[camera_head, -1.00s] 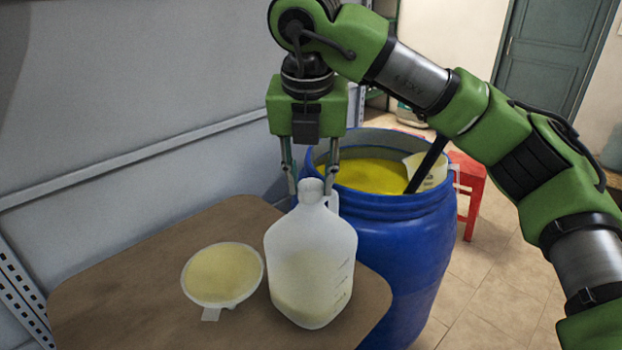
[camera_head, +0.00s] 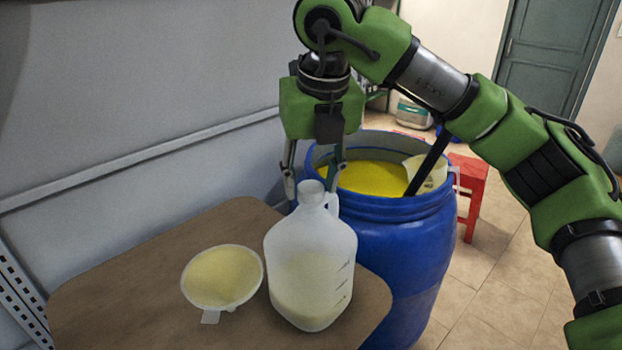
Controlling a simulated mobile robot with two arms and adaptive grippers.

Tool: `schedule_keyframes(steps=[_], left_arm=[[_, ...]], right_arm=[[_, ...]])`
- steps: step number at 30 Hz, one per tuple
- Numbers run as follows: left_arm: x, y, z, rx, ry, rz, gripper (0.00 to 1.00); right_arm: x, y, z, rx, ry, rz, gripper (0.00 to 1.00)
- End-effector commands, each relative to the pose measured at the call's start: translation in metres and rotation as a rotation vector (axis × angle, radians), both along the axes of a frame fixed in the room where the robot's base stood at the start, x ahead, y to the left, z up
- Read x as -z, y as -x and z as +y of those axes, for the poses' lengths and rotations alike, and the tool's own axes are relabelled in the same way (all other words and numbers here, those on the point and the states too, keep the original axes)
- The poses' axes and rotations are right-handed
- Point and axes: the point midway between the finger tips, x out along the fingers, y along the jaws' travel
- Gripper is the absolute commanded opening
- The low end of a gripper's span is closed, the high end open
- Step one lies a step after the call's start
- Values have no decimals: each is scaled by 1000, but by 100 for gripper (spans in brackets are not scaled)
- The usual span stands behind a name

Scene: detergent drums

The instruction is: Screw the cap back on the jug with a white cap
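The jug (camera_head: 310,265) is translucent white with a side handle and graduation marks. It stands upright on the brown table, part-filled with pale contents. Its narrow neck (camera_head: 311,192) points up; the top looks white, and I cannot tell whether a cap sits on it. No separate loose cap shows. My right gripper (camera_head: 314,178) points down just above and behind the neck, its two fingers spread apart to either side of the jug's top. I see nothing clearly held between them. My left gripper is out of view.
A shallow round dish or strainer (camera_head: 222,277) with pale yellow contents lies left of the jug on the table (camera_head: 130,285). A blue drum (camera_head: 410,250) of yellow contents, with a dark stick and a scoop, stands behind right. A red stool (camera_head: 468,185) stands beyond; a grey wall is at left.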

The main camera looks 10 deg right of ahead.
Motion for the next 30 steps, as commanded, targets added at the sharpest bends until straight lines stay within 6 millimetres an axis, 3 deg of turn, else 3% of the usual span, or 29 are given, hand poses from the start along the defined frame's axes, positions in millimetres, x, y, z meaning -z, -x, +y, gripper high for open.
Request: schedule_keyframes(steps=[5,16,25,30], left_arm=[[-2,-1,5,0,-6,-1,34],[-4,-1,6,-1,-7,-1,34],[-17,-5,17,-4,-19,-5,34],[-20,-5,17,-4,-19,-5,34]], right_arm=[[0,0,-1,-138,-1,2,40],[0,0,-1,-187,-1,0,40],[-2,-1,-2,-534,-2,2,40],[-1,-1,-2,-644,-2,0,40]])
